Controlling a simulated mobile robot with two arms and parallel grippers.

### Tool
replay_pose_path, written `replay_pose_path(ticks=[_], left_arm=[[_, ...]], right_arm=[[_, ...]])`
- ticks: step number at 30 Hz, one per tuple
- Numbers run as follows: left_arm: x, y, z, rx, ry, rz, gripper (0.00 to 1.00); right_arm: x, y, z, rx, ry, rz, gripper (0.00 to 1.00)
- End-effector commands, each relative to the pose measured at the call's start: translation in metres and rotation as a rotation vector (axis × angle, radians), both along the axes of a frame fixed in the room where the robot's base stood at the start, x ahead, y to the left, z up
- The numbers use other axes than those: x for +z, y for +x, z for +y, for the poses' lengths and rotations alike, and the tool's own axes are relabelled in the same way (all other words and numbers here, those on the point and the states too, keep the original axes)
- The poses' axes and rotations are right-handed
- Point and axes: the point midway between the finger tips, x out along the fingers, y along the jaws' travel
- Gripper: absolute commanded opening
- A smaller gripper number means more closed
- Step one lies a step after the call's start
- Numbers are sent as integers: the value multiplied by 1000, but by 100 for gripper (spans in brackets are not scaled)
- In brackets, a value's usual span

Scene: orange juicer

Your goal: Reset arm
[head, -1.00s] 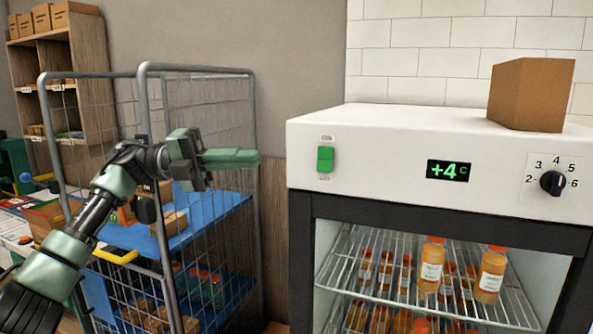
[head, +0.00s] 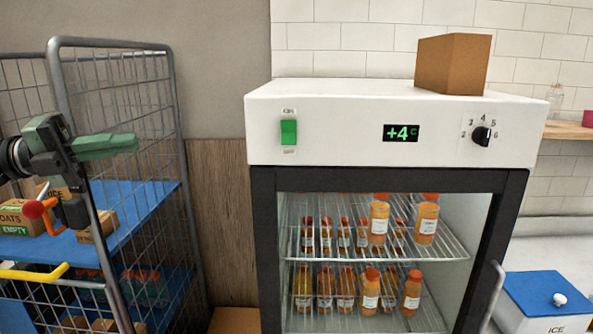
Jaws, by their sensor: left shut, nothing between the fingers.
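My left gripper (head: 105,145) is at the left of the head view, in front of the wire cage trolley (head: 165,120). Its green fingers point right and are shut with nothing between them. They are apart from the fridge (head: 345,130), which stands to the right with its interior in view. The rest of my left arm is mostly cut off by the left edge. My right gripper is not in view.
Several orange juice bottles (head: 379,222) stand on the fridge's wire shelves. A green switch (head: 289,132) and a dark dial (head: 481,136) are on its front. A brown box (head: 452,64) sits on top. A blue-lidded ice box (head: 545,293) is at lower right.

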Motion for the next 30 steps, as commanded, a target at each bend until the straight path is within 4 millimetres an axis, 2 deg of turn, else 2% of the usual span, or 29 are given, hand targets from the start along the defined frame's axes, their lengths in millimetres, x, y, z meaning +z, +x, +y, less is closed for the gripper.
replay_pose_path(ticks=[2,13,20,23,26,29,30], left_arm=[[-5,4,-7,2,-19,7,0],[-27,33,-48,59,-184,58,0],[-59,58,-82,147,-370,152,0],[-84,69,-96,222,-486,231,0],[-122,80,-107,338,-629,357,0],[-171,84,-108,489,-763,515,0],[-194,84,-106,558,-809,585,0]], right_arm=[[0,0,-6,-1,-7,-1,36],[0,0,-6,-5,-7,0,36],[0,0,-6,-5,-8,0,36],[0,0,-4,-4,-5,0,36],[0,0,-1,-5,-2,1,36],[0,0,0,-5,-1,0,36],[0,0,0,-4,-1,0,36]])
